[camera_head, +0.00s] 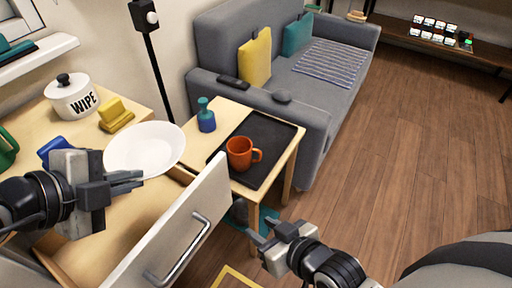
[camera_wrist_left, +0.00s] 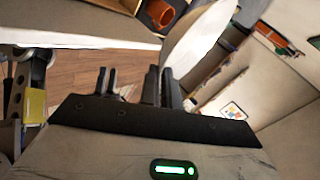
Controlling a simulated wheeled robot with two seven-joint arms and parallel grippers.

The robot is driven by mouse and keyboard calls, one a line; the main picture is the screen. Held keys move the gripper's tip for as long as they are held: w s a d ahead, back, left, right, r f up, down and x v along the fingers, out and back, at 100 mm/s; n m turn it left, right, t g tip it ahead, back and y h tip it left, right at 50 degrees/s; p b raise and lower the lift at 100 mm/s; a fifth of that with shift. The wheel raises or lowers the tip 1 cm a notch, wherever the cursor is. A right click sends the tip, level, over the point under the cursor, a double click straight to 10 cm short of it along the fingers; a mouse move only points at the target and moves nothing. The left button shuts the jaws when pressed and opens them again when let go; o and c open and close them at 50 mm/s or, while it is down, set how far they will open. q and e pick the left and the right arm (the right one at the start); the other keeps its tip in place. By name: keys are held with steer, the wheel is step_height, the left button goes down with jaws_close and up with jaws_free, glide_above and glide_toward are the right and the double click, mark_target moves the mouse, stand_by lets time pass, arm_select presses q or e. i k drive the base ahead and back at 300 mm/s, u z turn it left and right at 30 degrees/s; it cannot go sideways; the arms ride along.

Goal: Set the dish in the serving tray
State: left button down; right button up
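The dish, a round white plate (camera_head: 145,148), is above the wooden cabinet top in the head view; I cannot tell whether it touches it. It also shows in the left wrist view (camera_wrist_left: 198,45), beside and beyond one finger. My left gripper (camera_head: 138,181) is at its near edge, with a gap between the fingers (camera_wrist_left: 130,82) and nothing seen in it. The black serving tray (camera_head: 277,134) lies on the side table, with an orange mug (camera_head: 239,153) on it. My right gripper (camera_head: 258,231) is open and empty, low in front of that table.
A drawer front with a metal handle (camera_head: 178,250) stands between my two grippers. A WIPE pot (camera_head: 72,97), a yellow object (camera_head: 116,114) and a blue object are on the cabinet. A blue-green bottle (camera_head: 206,116) stands left of the tray. A grey sofa (camera_head: 300,95) is behind.

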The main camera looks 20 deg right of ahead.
mark_target(263, 136)
steer(key=z, duration=2.2)
steer(key=i, duration=2.4)
steer(key=u, duration=3.4)
